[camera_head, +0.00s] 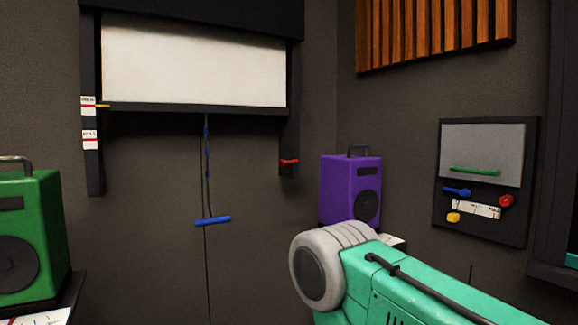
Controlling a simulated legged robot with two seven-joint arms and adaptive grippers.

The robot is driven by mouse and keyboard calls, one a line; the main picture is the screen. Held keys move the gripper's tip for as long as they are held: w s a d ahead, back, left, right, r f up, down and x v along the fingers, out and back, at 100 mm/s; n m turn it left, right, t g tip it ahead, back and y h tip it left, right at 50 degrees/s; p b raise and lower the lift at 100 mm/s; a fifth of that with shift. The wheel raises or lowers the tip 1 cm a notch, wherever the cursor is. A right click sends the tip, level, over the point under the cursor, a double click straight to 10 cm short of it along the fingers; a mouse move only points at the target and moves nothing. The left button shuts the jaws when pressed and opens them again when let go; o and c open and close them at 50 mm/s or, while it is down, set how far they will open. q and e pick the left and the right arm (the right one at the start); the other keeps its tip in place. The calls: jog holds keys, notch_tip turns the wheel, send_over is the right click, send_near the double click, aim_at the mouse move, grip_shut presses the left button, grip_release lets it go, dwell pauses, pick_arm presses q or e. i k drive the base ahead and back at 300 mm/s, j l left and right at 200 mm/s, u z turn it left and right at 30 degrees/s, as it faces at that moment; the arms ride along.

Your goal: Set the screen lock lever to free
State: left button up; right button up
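A white pull-down screen (195,62) hangs in a dark frame on the back wall. A small red lever (289,162) sticks out from the lower part of the frame's right rail, lying nearly level; it looks like the lock lever, but I can read no label beside it. A blue pull handle (213,221) hangs below the screen on a cord. A teal arm segment of mine with a grey rounded joint fills the lower right. Neither of my grippers is in view.
A purple speaker (337,188) stands right of the screen and a green speaker (34,225) at the left. A wall panel (480,222) with coloured controls is at the right. The left rail carries two labels and a yellow pointer (103,106).

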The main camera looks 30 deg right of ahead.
aim_at(283, 163)
jog(key=i+z, duration=0.2)
jog(key=z, duration=0.25)
jog(key=i+z, duration=0.2)
jog(key=z, duration=0.25)
